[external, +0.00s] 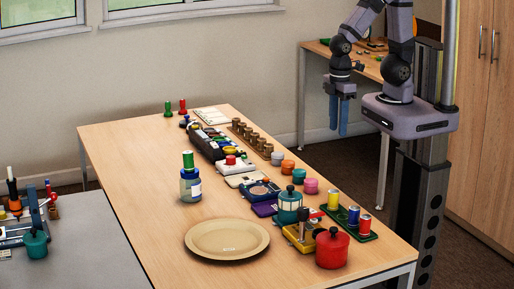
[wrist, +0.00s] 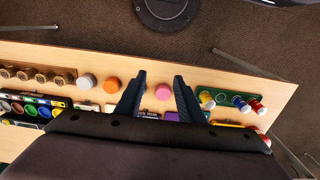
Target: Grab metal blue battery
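The blue metal battery (external: 353,216) stands in a dark green tray (external: 342,222) near the right edge of the table. It is between a yellow battery (external: 333,200) and a red battery (external: 365,225). In the wrist view the blue battery (wrist: 241,103) is right of my fingers, in the green tray (wrist: 222,97). My gripper (external: 338,116) hangs high above and away from the tray, pointing down. In the wrist view my gripper (wrist: 160,78) has its two fingers apart with nothing held. A pink jar (wrist: 162,91) shows between them, on the table below.
A red pot (external: 332,250), a teal lantern-like jar (external: 289,207) and a yellow device (external: 301,237) stand near the tray. Pink and orange jars (external: 288,167) line the table edge. A beige plate (external: 227,240) lies in front. The air around my gripper is clear.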

